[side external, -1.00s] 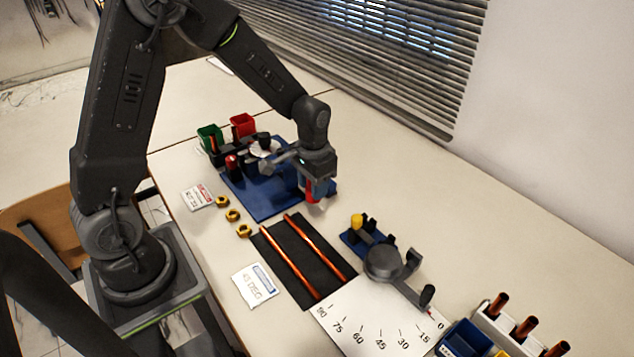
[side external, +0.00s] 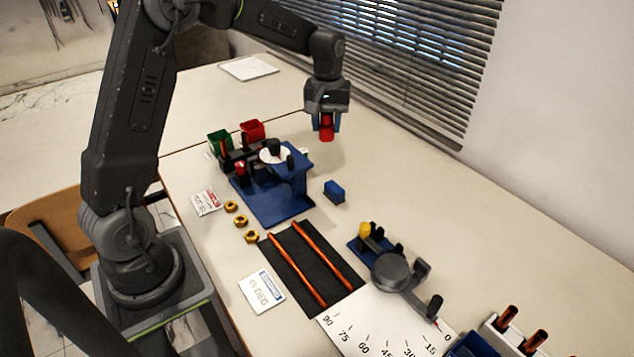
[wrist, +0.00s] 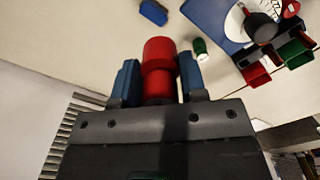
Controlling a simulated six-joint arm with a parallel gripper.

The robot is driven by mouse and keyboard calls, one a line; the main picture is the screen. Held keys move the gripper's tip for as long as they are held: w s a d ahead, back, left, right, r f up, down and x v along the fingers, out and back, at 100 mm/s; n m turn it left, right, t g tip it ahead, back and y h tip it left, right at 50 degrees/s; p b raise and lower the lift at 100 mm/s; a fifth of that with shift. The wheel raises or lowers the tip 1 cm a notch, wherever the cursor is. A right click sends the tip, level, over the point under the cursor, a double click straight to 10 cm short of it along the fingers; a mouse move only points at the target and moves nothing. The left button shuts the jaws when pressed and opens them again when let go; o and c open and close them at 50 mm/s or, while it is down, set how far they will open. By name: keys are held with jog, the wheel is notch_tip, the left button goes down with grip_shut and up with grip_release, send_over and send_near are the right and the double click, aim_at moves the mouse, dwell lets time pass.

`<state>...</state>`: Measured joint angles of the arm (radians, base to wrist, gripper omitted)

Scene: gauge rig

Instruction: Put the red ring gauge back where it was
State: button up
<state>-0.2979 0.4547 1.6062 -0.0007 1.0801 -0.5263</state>
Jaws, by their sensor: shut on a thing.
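My gripper (side external: 326,122) is raised above the table behind the blue fixture and is shut on the red ring gauge (side external: 326,132). The gauge is a red, stepped cylinder and hangs below the fingers, clear of the table. In the wrist view the red ring gauge (wrist: 159,60) sits between the two blue fingers of my gripper (wrist: 157,75). A small blue block (side external: 334,191) stands alone on the table, right of the blue fixture (side external: 268,208); it also shows in the wrist view (wrist: 153,12). No marked place for the gauge can be made out.
The fixture carries a white disc (side external: 275,155) and a red-topped post (side external: 241,168). Green (side external: 219,141) and red (side external: 252,131) bins stand behind it. A small white-and-green cylinder (wrist: 200,47) shows in the wrist view. Copper rods (side external: 297,265) lie on a black mat.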

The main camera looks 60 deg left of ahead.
jog(key=w+a+n, duration=0.4)
jog(key=a+n, duration=0.5)
jog(key=a, duration=0.1)
jog(key=f, duration=1.6)
jog(key=shift+d+f, duration=0.25)
jog(key=shift+f, duration=2.5)
jog(key=shift+f, duration=0.2)
jog(key=o, duration=1)
jog(key=shift+c, duration=0.2)
